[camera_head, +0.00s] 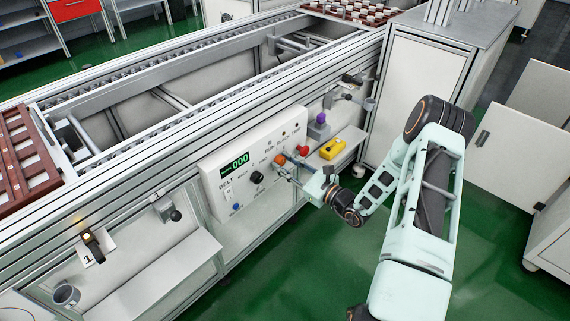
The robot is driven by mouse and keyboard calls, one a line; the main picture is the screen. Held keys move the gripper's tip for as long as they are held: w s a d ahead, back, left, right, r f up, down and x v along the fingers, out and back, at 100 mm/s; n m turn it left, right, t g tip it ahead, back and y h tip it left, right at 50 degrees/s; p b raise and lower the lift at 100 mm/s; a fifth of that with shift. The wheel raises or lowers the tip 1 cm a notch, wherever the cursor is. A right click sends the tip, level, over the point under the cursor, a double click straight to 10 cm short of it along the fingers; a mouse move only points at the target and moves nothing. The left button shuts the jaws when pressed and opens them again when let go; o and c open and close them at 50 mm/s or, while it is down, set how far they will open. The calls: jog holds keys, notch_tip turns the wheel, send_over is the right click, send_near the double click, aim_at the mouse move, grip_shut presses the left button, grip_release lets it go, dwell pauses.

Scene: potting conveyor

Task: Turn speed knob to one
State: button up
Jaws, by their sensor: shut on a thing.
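The white control panel (226,190) is on the side of the conveyor, with a green display (234,163) that reads about "-000". A round black knob (257,178) sits uncovered near its middle. An orange knob (280,159) is to its right. My gripper (286,170) reaches in from the right, and its fingertips are shut at the orange knob, partly hiding it. The small lettering is too blurred to tell which knob is the speed knob.
A red button (303,150) is close right of my gripper. A yellow box (333,149) stands on a small shelf further right. A blue button (236,207) is low on the panel. The conveyor rail (150,140) runs above, and green floor is open in front.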

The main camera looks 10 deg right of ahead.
jog(key=shift+s+f+n, duration=0.1)
jog(key=shift+n, duration=1.9)
jog(key=o, duration=1.1)
jog(key=shift+o, duration=0.2)
jog(key=v, duration=1.2)
